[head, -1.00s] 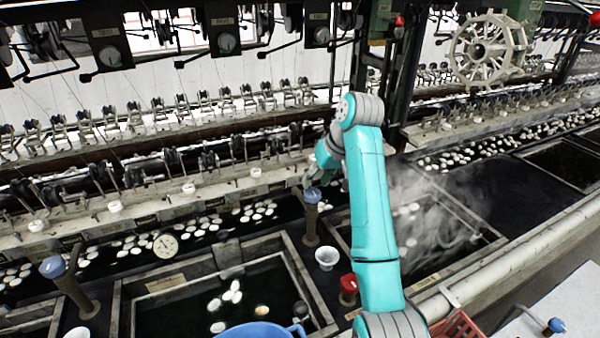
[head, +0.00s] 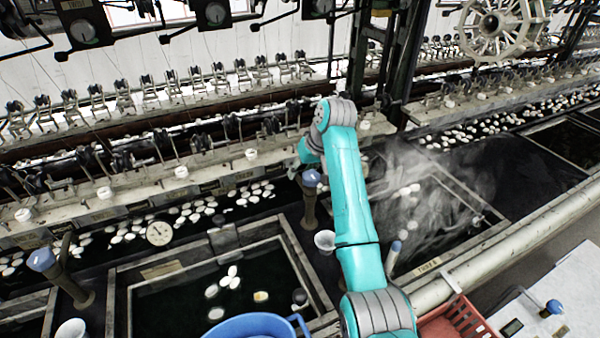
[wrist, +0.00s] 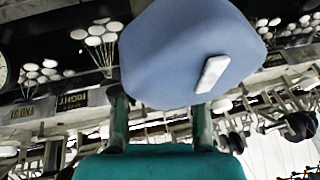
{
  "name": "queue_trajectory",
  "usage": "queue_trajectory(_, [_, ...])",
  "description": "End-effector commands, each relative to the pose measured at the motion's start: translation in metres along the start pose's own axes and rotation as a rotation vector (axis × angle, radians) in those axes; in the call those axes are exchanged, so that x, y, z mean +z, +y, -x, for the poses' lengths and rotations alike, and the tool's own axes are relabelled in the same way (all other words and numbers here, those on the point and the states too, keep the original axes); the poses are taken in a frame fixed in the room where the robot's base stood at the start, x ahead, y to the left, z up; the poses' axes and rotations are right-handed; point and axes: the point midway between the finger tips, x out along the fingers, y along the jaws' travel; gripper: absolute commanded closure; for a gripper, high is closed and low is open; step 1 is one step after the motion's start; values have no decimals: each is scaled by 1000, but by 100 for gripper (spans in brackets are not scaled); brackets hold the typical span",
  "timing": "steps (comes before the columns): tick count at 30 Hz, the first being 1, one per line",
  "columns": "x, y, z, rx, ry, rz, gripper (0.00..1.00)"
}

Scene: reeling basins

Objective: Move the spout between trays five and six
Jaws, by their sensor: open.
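A post with a blue cap (head: 310,178), probably the spout, stands between the dark basin on the left (head: 225,290) and the steaming basin (head: 440,225). A similar blue-capped post (head: 41,260) stands at the far left. My gripper (wrist: 160,112) is open, its two fingers pointing at a large blue cap (wrist: 190,50) with a pale tab on its face. The cap fills the space ahead of the fingers; I cannot tell whether they touch it. In the head view my arm mostly hides the gripper, close beside the middle post's cap.
A white cup (head: 325,241) stands beside the middle post. A blue tub (head: 255,327) is at the front of the left basin. A red crate (head: 460,325) and a white table (head: 550,305) are at the right. Bobbin racks (head: 200,85) run behind.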

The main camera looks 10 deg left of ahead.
Motion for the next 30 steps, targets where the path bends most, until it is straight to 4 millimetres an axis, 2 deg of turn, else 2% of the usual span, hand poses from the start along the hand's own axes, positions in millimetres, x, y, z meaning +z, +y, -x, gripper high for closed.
queue_trajectory(6, [0, 0, -12, 1, 0, 0, 57])
queue_trajectory(14, [0, 0, -13, 1, 1, 0, 57])
queue_trajectory(19, [0, 0, -12, 1, 1, 0, 99])
queue_trajectory(30, [-2, 2, -12, -2, -1, 7, 100])
